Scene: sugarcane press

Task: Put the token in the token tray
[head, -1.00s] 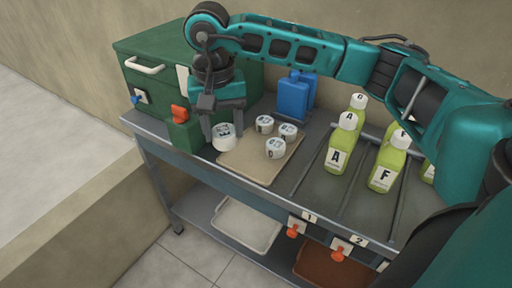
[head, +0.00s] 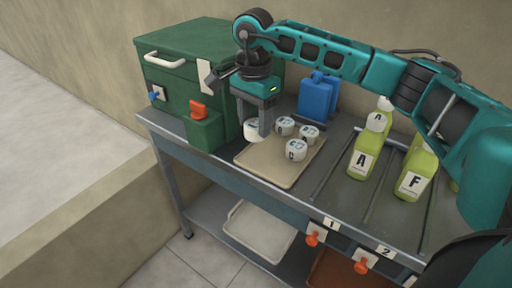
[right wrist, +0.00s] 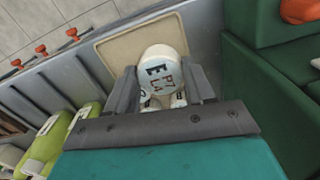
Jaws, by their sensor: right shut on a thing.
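My right gripper (head: 254,117) is shut on a white round token (head: 252,131) with dark print, near the left back corner of the beige tray (head: 268,177). In the right wrist view, the token (right wrist: 163,75) sits between the two fingers (right wrist: 162,90) and shows an E and other marks on its top. The beige tray (right wrist: 112,55) lies behind and below it there. Whether the token touches the tray I cannot tell. Several similar white tokens (head: 296,150) stand on the tray, right of the held one. My left gripper is not in view.
A green box (head: 185,75) with a red-knobbed block (head: 203,130) stands close left of the gripper. A blue container (head: 316,97) is behind the tray. Several yellow-green bottles (head: 362,162) stand in lanes at right. A pale tray (head: 258,232) lies on the lower shelf.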

